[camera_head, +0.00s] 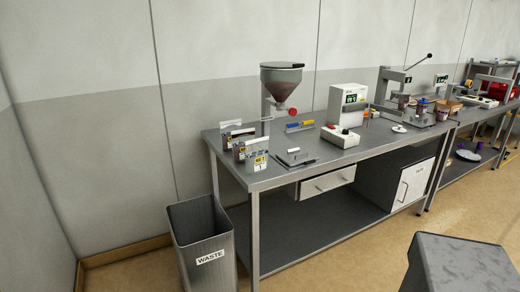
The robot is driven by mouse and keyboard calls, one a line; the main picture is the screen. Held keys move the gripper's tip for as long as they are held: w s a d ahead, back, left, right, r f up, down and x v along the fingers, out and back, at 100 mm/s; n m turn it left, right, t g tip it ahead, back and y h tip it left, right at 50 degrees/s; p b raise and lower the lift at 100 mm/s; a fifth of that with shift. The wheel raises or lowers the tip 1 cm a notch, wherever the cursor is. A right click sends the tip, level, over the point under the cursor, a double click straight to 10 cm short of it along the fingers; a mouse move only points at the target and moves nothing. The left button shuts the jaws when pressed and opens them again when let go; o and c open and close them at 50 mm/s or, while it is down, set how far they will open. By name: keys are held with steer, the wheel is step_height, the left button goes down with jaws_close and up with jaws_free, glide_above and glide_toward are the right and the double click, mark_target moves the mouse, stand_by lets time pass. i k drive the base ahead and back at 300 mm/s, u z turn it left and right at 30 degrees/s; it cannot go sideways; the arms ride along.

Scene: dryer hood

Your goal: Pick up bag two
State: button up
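Several small dark bags with white and yellow labels stand in a row at the left end of the steel table. The front bag (257,161) has a label that seems to read 1. Behind it stands a middle bag (239,149), partly hidden, and a rear bag (227,140). Their labels are too small to read, so I cannot tell for sure which is bag two; the middle one fits by its place in the row. My gripper is not in view.
The steel table (330,160) carries a hopper (282,83), a small tray (296,158), a red-and-white device (340,136) and a white display box (347,105). A waste bin (205,245) stands at the table's left end. Floor in front is partly clear.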

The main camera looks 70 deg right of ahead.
mark_target(239, 138)
steer(key=z, duration=0.75)
steer(key=k, duration=0.95)
steer(key=u, duration=0.05)
steer(key=i, duration=0.9)
steer(key=z, duration=0.05)
